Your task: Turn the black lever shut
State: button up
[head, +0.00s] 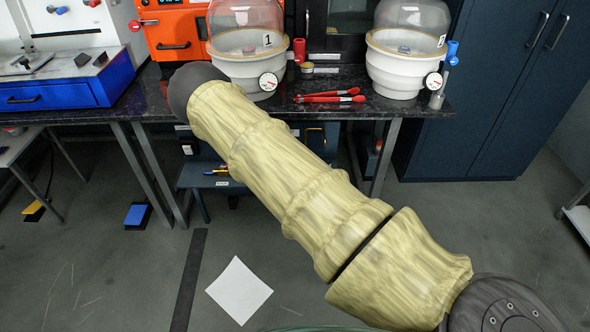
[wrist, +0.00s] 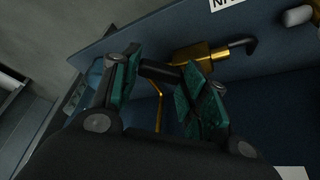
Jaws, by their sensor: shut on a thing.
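In the wrist view, my gripper (wrist: 162,84) has its two green-padded fingers on either side of the black lever (wrist: 158,71). The lever is a short dark bar that shows between the pads, and its ends are partly covered by them. It sits beside a brass valve body (wrist: 200,57) with a dark bent outlet at its right. A thin brass rod or pipe shows below the lever, between the fingers. In the head view my own arm crosses the middle, and my gripper and the lever are hidden.
The wrist view shows blue-grey panels around the valve and a white label (wrist: 228,4). In the head view a dark bench (head: 335,80) carries two domed white chambers (head: 240,72) (head: 400,70) and red-handled tools (head: 330,97). Blue cabinets (head: 500,100) stand at right.

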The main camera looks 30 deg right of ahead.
jog(key=m+b, duration=0.1)
jog(key=a+m+g+b, duration=0.1)
jog(key=m, duration=0.1)
jog(key=a+m+b, duration=0.1)
jog(key=b, duration=0.1)
jog(key=shift+w+f+g, duration=0.15)
jog(key=shift+w+g, duration=0.1)
jog(key=shift+g, duration=0.05)
jog(key=shift+w+a+m+g+b, duration=0.1)
jog(key=shift+a+m+g+b, duration=0.1)
jog(key=shift+m+b, duration=0.35)
jog(key=shift+w+a+m+g+b, duration=0.1)
jog(key=shift+m+g+b, duration=0.2)
jog(key=shift+m, duration=0.35)
jog(key=shift+r, duration=0.2)
jog(key=o, duration=1)
jog(key=shift+s+d, duration=0.1)
jog(key=s+v, duration=0.1)
jog(key=v, duration=0.6)
jog(key=shift+w+r, duration=0.2)
jog(key=shift+w, duration=0.35)
